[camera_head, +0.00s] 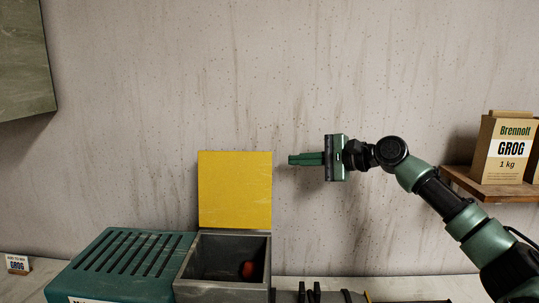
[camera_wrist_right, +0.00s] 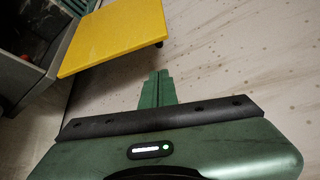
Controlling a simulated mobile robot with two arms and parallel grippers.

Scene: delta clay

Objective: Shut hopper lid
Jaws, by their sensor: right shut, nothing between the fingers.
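The yellow hopper lid (camera_head: 235,190) stands upright and open at the back of the grey hopper box (camera_head: 222,292) in the head view. The hopper's inside is exposed, with a red round thing (camera_head: 248,269) in it. My right gripper (camera_head: 290,159) is shut and empty, to the right of the lid near its top edge and apart from it. In the right wrist view the lid (camera_wrist_right: 112,35) is at the upper left, beyond the shut fingers (camera_wrist_right: 157,75), with the hopper (camera_wrist_right: 22,70) at the left edge. My left gripper is not in view.
A green slatted machine housing (camera_head: 125,258) adjoins the hopper on the left. A small Grog card (camera_head: 18,264) stands at the far left. Dark items (camera_head: 315,294) lie at the bottom edge. A cabinet (camera_head: 25,60) hangs upper left.

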